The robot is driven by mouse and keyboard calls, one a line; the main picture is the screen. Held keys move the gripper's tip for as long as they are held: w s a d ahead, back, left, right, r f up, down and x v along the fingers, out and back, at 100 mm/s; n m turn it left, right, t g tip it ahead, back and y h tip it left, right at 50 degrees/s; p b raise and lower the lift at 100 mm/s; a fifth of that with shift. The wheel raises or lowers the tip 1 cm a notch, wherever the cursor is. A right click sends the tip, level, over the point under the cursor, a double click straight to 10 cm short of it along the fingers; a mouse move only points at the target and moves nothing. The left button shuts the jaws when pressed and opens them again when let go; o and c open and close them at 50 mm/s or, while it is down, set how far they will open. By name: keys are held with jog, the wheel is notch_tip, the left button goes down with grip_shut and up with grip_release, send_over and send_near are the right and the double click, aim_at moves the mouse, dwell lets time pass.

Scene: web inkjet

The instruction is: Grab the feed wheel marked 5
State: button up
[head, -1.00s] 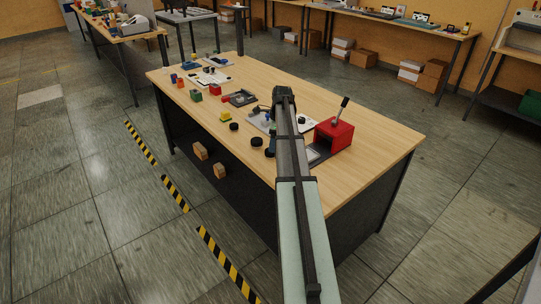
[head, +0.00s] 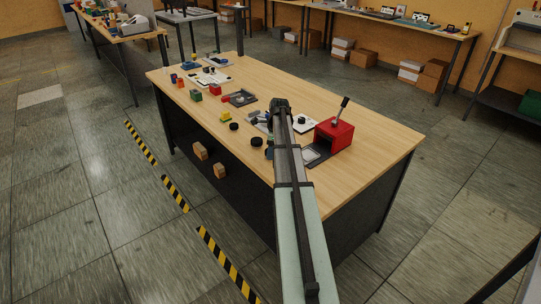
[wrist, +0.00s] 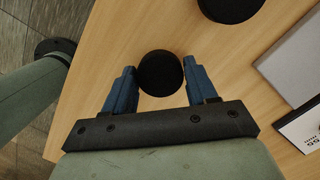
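Two plain black round wheels lie on the wooden table; in the head view one (head: 234,126) is left of the other (head: 256,141), which is close to my arm. In the wrist view, one black wheel (wrist: 160,73) shows between the blue fingertips of my gripper (wrist: 158,66), with a gap on both sides. My gripper is open and holds nothing; its height over the wheel is hard to tell. A second black wheel (wrist: 231,7) is cut off by the top edge. I can read no number on either wheel. My arm hides part of this area in the head view.
A red box with a lever (head: 334,134) stands right of my arm. A grey panel (wrist: 292,60) is at the right in the wrist view. The table's right part is clear.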

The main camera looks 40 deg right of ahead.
jog(key=c, duration=0.7)
jog(key=shift+r, duration=0.1)
